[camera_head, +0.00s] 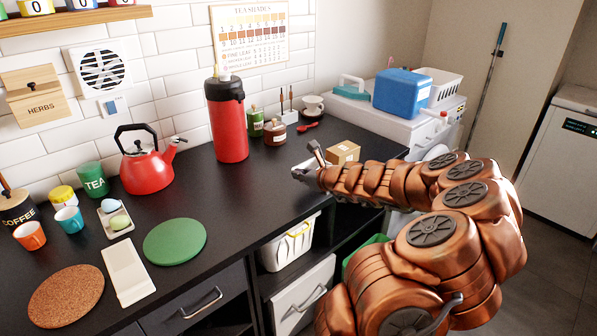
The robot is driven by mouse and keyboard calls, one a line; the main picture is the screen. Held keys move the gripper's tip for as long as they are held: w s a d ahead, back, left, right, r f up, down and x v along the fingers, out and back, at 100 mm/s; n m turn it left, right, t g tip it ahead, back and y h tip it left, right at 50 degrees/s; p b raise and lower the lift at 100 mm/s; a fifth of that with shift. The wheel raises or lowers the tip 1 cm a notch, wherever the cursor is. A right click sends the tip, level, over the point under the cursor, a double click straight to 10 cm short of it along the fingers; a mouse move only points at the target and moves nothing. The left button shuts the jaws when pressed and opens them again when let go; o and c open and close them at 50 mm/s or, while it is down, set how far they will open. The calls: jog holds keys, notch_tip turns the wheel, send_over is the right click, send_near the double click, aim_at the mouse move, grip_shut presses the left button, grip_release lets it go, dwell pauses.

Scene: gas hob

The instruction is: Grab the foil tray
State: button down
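I cannot make out a foil tray for certain in the head view. My copper-coloured arm reaches in from the lower right, and my gripper (306,168) is over the dark worktop (240,190), near its front edge. A small pale, silvery shape shows at the gripper's tip. I cannot tell whether it is part of the fingers or a thing at them. The gripper is small and seen from behind, so its opening is unclear. My arm hides part of the worktop's right end and the front below it.
A cardboard box (343,152) stands close behind my gripper. A red flask (228,125), red kettle (146,168) and jars line the back. A small dish (118,234) with two rounded things, a green disc (174,242) and a cork mat (66,296) lie left. The middle worktop is clear.

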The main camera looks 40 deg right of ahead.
jog(key=s+a+r+b, duration=0.1)
jog(key=s+a, duration=0.6)
jog(key=s, duration=0.1)
jog(key=shift+s, duration=0.25)
